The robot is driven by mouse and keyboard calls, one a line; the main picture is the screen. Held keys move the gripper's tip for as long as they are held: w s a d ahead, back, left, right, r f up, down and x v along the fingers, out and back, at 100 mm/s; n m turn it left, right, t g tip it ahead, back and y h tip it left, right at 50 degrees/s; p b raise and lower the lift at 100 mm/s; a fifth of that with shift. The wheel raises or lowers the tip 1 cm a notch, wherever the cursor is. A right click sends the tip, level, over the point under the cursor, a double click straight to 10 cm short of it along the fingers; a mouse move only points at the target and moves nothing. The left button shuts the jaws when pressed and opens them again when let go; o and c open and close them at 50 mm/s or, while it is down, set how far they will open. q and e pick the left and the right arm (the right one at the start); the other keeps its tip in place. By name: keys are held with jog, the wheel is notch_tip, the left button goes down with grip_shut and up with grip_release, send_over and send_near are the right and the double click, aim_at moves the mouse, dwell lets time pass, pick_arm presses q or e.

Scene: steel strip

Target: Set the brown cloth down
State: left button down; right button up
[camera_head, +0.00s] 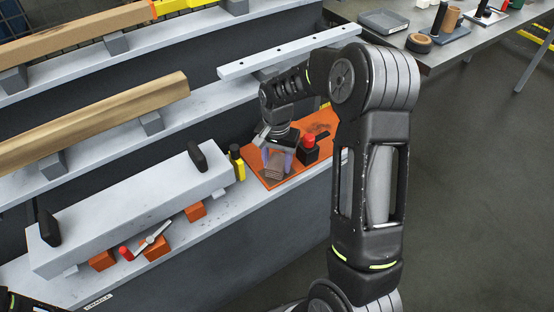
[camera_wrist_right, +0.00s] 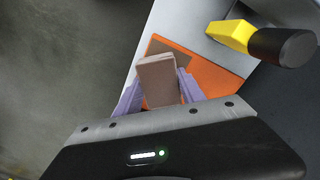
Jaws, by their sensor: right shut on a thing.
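The brown cloth (camera_head: 275,165) is a small folded block between the purple fingers of my right gripper (camera_head: 277,160). In the right wrist view the cloth (camera_wrist_right: 158,82) stands between both fingertips (camera_wrist_right: 157,92), and the gripper is shut on it. An orange mat (camera_head: 264,182) lies under and behind it. The cloth is over the mat; I cannot tell whether it touches the mat. My left gripper is not clearly in view; only a dark part shows at the bottom left corner of the head view.
A black block with a red top (camera_head: 309,149) stands on the mat, right of the cloth. A yellow and black object (camera_head: 237,163) stands left of the mat; a similar one (camera_wrist_right: 232,34) shows in the wrist view. A long grey beam (camera_head: 130,205) lies farther left, near orange blocks (camera_head: 196,211).

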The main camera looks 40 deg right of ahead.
jog(key=shift+f, duration=0.5)
jog(key=shift+f+b, duration=0.35)
jog(key=shift+b, duration=0.1)
jog(key=o, duration=1.4)
jog(key=shift+o, duration=0.2)
jog(key=shift+r, duration=0.1)
notch_tip(320, 180, up, 8)
jog(key=shift+f, duration=0.1)
